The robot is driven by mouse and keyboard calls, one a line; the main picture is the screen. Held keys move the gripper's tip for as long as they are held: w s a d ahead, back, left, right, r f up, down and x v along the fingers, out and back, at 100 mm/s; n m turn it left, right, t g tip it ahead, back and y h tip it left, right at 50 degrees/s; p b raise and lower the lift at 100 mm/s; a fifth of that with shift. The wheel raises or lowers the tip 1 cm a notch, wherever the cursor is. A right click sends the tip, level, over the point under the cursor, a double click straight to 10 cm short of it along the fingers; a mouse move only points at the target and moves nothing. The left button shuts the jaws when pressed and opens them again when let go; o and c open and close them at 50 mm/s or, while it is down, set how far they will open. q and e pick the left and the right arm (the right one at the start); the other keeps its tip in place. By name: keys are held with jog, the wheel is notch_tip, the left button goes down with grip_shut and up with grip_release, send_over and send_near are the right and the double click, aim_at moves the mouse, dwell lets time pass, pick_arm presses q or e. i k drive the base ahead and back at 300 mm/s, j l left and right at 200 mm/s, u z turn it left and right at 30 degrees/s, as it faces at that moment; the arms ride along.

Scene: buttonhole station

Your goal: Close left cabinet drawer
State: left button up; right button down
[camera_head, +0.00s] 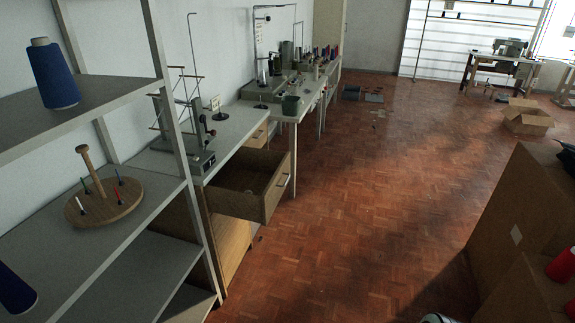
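The cabinet drawer (272,199) is pulled open under the grey worktop at the centre left. It is a wooden drawer with a light handle (283,180) on its front, which faces right over the floor. Its inside looks dark and empty from here. The cabinet (234,245) below it has a light wooden front, partly hidden by the shelf rack's post.
A grey shelf rack (150,212) with blue thread cones (52,73) stands in the left foreground. Cardboard boxes (522,220) with red spools fill the right edge. An open carton (527,120) lies farther back. The parquet floor (365,190) between is mostly clear.

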aim_at(267, 174)
jog(key=i+l+u, duration=0.15)
jog(key=i+l, duration=0.2)
jog(key=i, duration=0.25)
jog(key=i+l+u, duration=0.1)
jog(key=i+l, duration=0.35)
jog(key=i, duration=0.1)
